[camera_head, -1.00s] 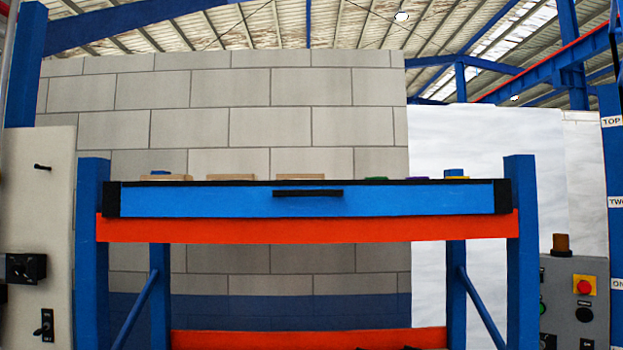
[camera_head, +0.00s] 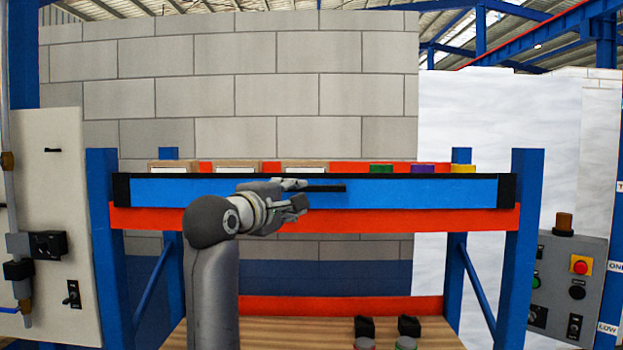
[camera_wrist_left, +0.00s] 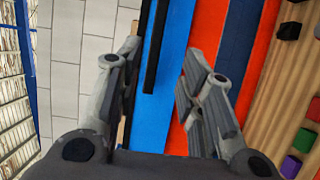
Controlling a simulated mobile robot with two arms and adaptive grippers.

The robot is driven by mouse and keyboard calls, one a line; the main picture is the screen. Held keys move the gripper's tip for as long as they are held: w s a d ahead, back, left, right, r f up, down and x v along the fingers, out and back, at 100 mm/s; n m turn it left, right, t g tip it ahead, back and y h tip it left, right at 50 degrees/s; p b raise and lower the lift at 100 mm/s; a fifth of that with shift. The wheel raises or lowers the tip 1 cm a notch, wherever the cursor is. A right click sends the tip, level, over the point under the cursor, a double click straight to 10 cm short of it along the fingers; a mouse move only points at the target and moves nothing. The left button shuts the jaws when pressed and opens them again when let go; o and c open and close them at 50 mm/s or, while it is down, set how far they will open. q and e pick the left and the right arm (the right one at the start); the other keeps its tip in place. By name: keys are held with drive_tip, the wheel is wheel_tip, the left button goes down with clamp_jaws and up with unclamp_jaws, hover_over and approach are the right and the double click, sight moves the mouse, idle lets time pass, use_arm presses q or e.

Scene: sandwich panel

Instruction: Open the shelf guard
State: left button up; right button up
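The shelf guard (camera_head: 420,190) is a long blue panel with black end caps across the front of the shelf, standing upright above an orange beam. Its black bar handle (camera_head: 328,189) is at the middle; the left end is hidden behind my left gripper (camera_head: 302,194). That gripper is open, its fingers pointing right along the handle. In the left wrist view, the guard (camera_wrist_left: 168,60) and the handle (camera_wrist_left: 154,60) show between the spread fingers (camera_wrist_left: 160,62). I cannot tell whether a finger touches the handle. My right gripper is in neither view.
Blue posts (camera_head: 527,230) with orange beams frame the shelf. Wooden boxes (camera_head: 236,167) and green, purple and yellow blocks (camera_head: 422,169) sit behind the guard. A lower wooden shelf (camera_head: 290,335) holds small black-topped items (camera_head: 365,328). A control box (camera_head: 568,285) stands at right.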

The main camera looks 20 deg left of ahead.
sight(310, 190)
use_arm(q)
drive_tip(key=w+p, duration=0.1)
drive_tip(key=w, duration=0.2)
drive_tip(key=w+p, duration=0.2)
drive_tip(key=w, duration=0.1)
drive_tip(key=w+d+p, duration=0.1)
drive_tip(key=w+p, duration=0.1)
drive_tip(key=w, duration=0.1)
drive_tip(key=shift+r, duration=0.35)
drive_tip(key=shift+w+p, duration=0.3)
drive_tip(key=shift+w, duration=0.3)
drive_tip(key=shift+w+f, duration=0.2)
drive_tip(key=shift+w, duration=0.1)
drive_tip(key=shift+c, duration=0.4)
clamp_jaws()
